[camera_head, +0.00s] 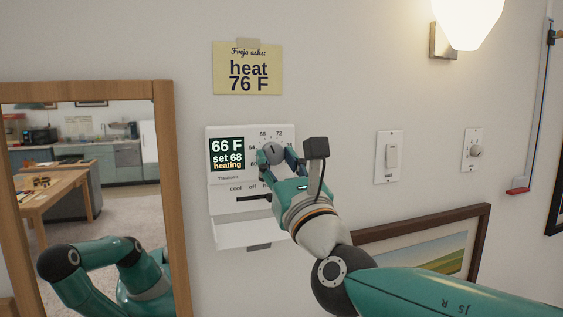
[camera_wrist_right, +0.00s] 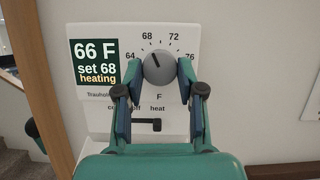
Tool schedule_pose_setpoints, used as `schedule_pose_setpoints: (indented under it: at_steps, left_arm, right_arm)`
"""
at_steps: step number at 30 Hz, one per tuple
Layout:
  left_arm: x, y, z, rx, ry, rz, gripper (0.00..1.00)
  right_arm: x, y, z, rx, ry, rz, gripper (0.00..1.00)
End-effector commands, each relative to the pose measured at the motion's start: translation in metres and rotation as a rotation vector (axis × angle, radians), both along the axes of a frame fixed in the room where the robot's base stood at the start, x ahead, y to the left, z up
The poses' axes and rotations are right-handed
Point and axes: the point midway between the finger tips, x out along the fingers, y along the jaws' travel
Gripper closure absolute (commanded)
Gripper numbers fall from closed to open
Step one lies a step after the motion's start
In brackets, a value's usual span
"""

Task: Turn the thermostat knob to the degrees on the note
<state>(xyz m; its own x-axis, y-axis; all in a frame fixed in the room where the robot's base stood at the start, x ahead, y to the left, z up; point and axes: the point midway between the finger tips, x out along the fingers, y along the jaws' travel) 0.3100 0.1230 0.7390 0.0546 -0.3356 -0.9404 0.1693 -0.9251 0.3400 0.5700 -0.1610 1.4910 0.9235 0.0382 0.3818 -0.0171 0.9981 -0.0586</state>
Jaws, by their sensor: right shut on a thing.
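The note (camera_head: 247,69) is taped to the wall above the thermostat and reads "Freja asks: heat 76 F". The white thermostat (camera_head: 222,200) has a display (camera_head: 227,154) showing 66 F, set 68, heating; the display also shows in the wrist view (camera_wrist_right: 95,62). Its round grey knob (camera_head: 272,150) has a dark pointer mark, tilted up and left toward 68 in the wrist view (camera_wrist_right: 159,68). My right gripper (camera_head: 277,160) is shut on the knob, with a finger at each side. The mode slider (camera_wrist_right: 156,125) sits under "heat". My left gripper is not in view.
A wood-framed mirror (camera_head: 172,200) stands left of the thermostat, and a teal arm of mine shows in front of or in it. A light switch (camera_head: 389,157), a small dial (camera_head: 474,151), a framed picture (camera_head: 430,225) and a lit lamp (camera_head: 467,20) are to the right.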

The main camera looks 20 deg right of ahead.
Motion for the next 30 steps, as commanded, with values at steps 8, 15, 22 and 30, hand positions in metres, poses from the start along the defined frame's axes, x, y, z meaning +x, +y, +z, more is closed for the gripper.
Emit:
schedule_pose_setpoints:
  at_steps: [8,15,22,30]
  left_arm:
    - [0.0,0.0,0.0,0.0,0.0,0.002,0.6]
    - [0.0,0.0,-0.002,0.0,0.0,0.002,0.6]
    - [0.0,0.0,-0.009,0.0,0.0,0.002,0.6]
    - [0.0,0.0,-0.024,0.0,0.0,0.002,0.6]
  right_arm:
    - [0.0,0.001,0.0,0.011,-0.001,-0.011,0.97]
    - [0.0,0.002,0.0,0.024,0.0,-0.009,0.97]
    - [0.0,0.003,-0.001,0.085,0.002,-0.008,0.97]
    - [0.0,0.005,-0.002,0.272,0.008,-0.008,0.97]
